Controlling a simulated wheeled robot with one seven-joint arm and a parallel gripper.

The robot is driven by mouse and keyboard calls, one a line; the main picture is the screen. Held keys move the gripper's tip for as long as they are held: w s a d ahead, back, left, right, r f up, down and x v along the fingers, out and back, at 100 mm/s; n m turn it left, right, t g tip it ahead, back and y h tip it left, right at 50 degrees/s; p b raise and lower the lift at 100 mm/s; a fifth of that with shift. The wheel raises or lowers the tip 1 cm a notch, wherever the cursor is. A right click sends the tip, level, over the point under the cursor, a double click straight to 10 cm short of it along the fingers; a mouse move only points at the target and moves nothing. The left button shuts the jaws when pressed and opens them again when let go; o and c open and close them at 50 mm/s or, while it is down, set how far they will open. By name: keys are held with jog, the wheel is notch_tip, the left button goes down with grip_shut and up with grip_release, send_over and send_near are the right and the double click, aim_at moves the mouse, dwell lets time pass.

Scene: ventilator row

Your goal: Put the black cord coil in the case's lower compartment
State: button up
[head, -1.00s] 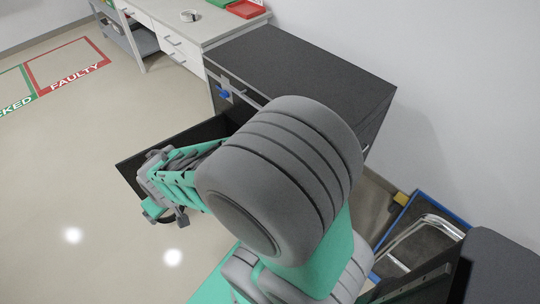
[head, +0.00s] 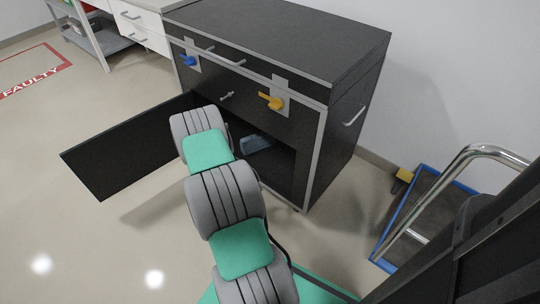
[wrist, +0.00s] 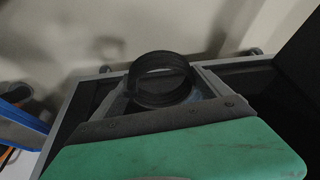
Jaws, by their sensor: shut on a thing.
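The black case (head: 270,50) stands against the wall with its lower door (head: 130,150) swung wide open to the left. Its lower compartment (head: 282,172) is open, and a small bluish thing (head: 257,143) shows inside. My arm reaches to the compartment's opening, and its end is hidden in the head view. In the wrist view my gripper (wrist: 163,93) is shut on the black cord coil (wrist: 158,99), a dark ring between its fingers. The coil is over or near the case's grey-edged bottom; I cannot tell whether it touches.
The case front has a blue latch (head: 188,61) and a yellow latch (head: 271,101). A blue-edged cart (head: 388,245) with a chrome handle (head: 490,152) stands at the right. A white drawer bench (head: 140,25) is at the back left.

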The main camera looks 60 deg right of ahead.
jog(key=s+d+f+m+g+b, duration=0.1)
jog(key=s+d+f+m+b, duration=0.15)
jog(key=f, duration=0.35)
jog(key=s+d+f+m+b, duration=0.1)
jog(key=s+d+f, duration=0.2)
jog(key=f, duration=0.2)
jog(key=b, duration=0.6)
send_over(282, 173)
jog(key=a, duration=0.1)
jog(key=shift+w+f+n, duration=0.25)
notch_tip(282, 173, down, 3)
jog(key=shift+f+b, duration=0.2)
jog(key=shift+b, duration=1)
jog(key=shift+r, duration=0.15)
jog(key=o, duration=1.4)
jog(key=shift+f, duration=0.2)
jog(key=shift+c, duration=0.2)
